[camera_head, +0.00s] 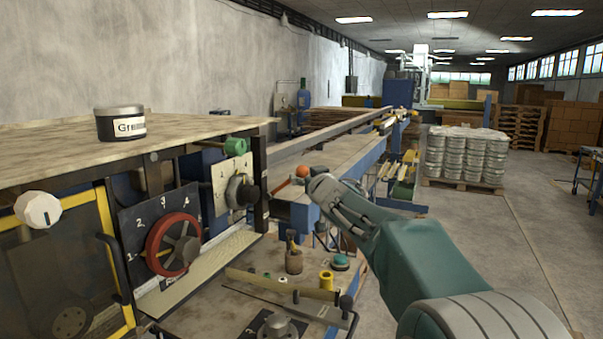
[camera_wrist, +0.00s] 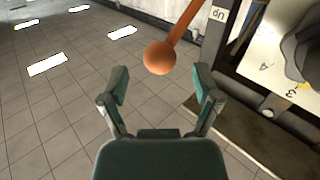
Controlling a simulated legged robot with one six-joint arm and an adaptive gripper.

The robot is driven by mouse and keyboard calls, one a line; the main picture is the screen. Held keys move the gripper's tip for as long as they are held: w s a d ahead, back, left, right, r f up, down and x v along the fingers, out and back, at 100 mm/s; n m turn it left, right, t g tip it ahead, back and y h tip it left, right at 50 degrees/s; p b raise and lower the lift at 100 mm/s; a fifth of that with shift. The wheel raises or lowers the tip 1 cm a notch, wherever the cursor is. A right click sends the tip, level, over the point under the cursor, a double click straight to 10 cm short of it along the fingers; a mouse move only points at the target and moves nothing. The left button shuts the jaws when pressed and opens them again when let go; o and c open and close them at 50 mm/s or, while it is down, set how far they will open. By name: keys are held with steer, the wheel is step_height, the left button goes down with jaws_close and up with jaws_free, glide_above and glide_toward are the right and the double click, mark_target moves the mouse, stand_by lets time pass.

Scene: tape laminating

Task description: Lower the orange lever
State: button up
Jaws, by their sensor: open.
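The orange lever (camera_wrist: 160,57) shows in the wrist view as an orange ball on an orange rod that runs to the upper right. The ball is ahead of my open gripper (camera_wrist: 158,88), roughly in line with the space between the two fingers; I cannot tell whether it touches either one. In the head view the orange ball (camera_head: 302,171) shows just left of my gripper (camera_head: 318,182), by the blue machine beam. My fingers are hard to make out there.
A "Up" label (camera_wrist: 218,14) is beside the rod. A lower table (camera_head: 205,318) holds small parts.

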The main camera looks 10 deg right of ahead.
mark_target(287, 184)
steer(key=shift+w+a, duration=0.1)
steer(key=shift+w, duration=1.15)
steer(key=shift+w+a, duration=0.3)
steer(key=shift+w, duration=0.3)
steer(key=shift+d, duration=0.1)
jaws_close()
